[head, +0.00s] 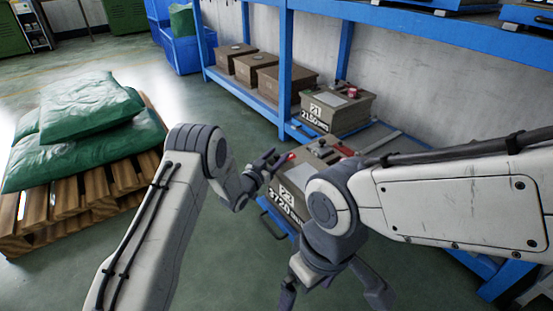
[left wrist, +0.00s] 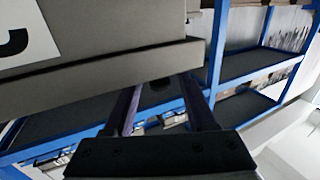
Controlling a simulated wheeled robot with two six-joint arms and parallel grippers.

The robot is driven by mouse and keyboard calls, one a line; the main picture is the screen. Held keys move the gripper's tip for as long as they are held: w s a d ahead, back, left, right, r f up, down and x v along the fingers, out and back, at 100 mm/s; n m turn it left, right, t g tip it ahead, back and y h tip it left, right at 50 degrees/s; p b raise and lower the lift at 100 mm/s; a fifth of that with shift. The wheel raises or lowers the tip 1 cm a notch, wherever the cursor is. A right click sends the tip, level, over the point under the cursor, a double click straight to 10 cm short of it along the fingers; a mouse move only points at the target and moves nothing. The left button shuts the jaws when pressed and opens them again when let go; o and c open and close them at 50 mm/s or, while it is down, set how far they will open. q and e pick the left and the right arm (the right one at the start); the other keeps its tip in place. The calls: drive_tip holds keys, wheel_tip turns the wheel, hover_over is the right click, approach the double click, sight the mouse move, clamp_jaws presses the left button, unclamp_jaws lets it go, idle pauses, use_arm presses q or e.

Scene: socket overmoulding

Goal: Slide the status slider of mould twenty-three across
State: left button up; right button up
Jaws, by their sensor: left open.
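A grey-brown mould (head: 322,152) with a white label reading about "3720" sits at the centre, partly hidden by my right arm. I cannot read "twenty-three" on it. A small red part (head: 291,156) shows at its top left edge, by my left gripper; I cannot tell whether it is the status slider. My left gripper (head: 267,163) is open at the mould's left side. In the left wrist view, the open fingers (left wrist: 161,86) are below the rim of a mould (left wrist: 110,62), with nothing seen between them. My right gripper (head: 330,288) hangs low, fingers apart and empty.
Another mould (head: 335,108), labelled about "2150", stands behind with a red part (head: 353,92) on top. Brown boxes (head: 280,82) line the blue rack (head: 285,60). Green sacks (head: 90,105) lie on a wooden pallet (head: 80,195) at left. Floor between is clear.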

use_arm(q)
clamp_jaws()
idle(1.4)
